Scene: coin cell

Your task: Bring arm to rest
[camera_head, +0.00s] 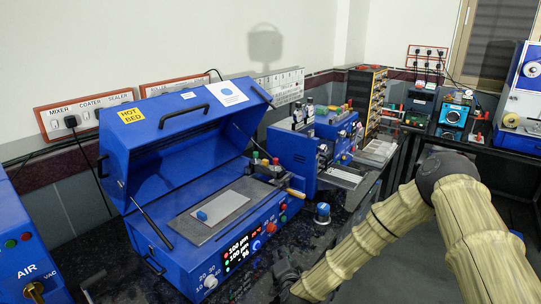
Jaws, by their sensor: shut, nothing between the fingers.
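My arm (375,235) wears a ribbed beige cover. It rises from the lower right, bends at a dark elbow joint (445,168), and slopes down to the left in front of the bench. Its lower end meets a dark part (286,272) near the bottom edge, low in front of the blue hot bed machine (180,220). I cannot make out any fingers there. My gripper does not show in this view.
A blue-topped knob-like item (322,212) stands on the black bench. More machines (300,150) line the wall. Another blue machine (30,250) stands at left.

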